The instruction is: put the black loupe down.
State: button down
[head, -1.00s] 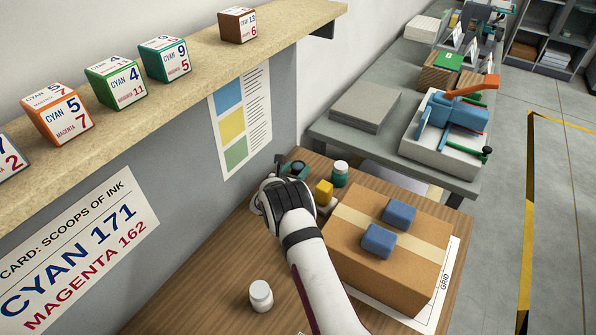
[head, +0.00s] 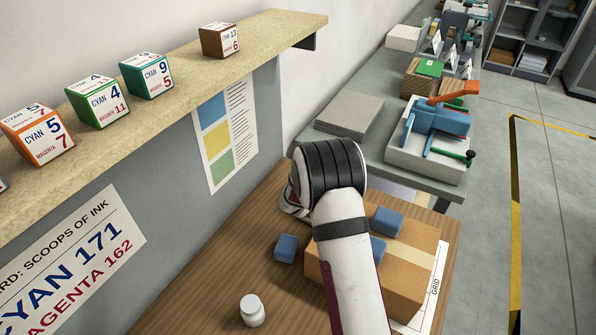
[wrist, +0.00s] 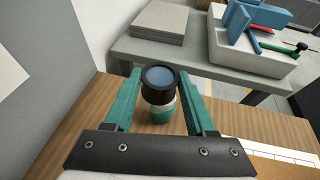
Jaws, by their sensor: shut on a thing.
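The black loupe (wrist: 160,79), a black ring around a bluish lens, is between the teal fingertips of my gripper (wrist: 160,84) in the wrist view. The gripper is shut on it and appears to hold it above the wooden table (wrist: 83,125). What seems to be a teal jar with a white top (wrist: 160,114) shows just below the loupe, partly hidden by it. I cannot tell the gap between them. In the head view my arm hides the gripper and the loupe.
Another blue block (head: 285,248) and a white jar (head: 252,310) stand on the table to the left. A grey bench (head: 375,150) lies beyond. Some table around the white jar is clear.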

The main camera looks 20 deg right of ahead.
jog(key=s+a+m+g+h, duration=0.2)
jog(key=s+a, duration=0.6)
jog(key=a, duration=0.1)
jog(key=w+a+f, duration=0.1)
jog(key=a+f, duration=0.1)
jog(key=a, duration=0.1)
jog(key=w+a+f, duration=0.2)
jog(key=a, duration=0.1)
jog(key=w+a+f, duration=0.1)
jog(key=a+f, duration=0.1)
jog(key=a, duration=0.1)
jog(key=shift+w+a, duration=0.15)
jog(key=shift+w, duration=0.2)
jog(key=shift+w+a+f, duration=0.1)
jog(key=shift+a+f, duration=0.1)
jog(key=shift+f, duration=0.95)
jog(key=shift+w+a+f, duration=0.1)
jog(key=shift+a+f, duration=0.05)
jog(key=shift+f, duration=0.95)
jog(key=shift+c, duration=1.2)
grip_release()
jog(key=shift+f, duration=0.15)
